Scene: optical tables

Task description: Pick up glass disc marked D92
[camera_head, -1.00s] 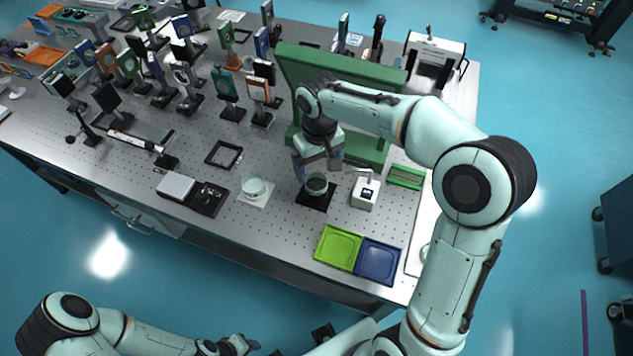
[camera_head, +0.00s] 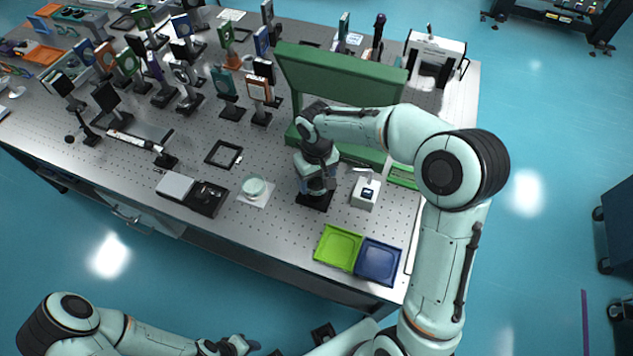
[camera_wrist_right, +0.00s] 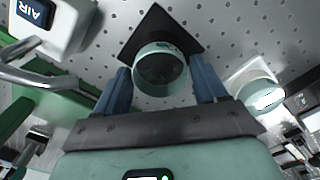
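A round glass disc (camera_wrist_right: 160,72) sits on a black square pad (camera_wrist_right: 158,32) in the right wrist view. Its marking is too small to read. My right gripper (camera_wrist_right: 161,88) points down at it, with one blue finger on each side and no clear grip. In the head view my right gripper (camera_head: 316,188) is low over the black pad (camera_head: 314,201) and hides most of that disc. A second glass disc (camera_head: 255,187) lies on a white pad to the left; its marking is not readable. My left gripper (camera_head: 240,345) is off the table at the bottom, its fingers unclear.
A white device with a small display (camera_head: 366,190) stands just right of the black pad. A green frame (camera_head: 340,75) rises behind my right gripper. Green (camera_head: 338,247) and blue (camera_head: 378,261) trays lie in front. Mounted optics crowd the back left.

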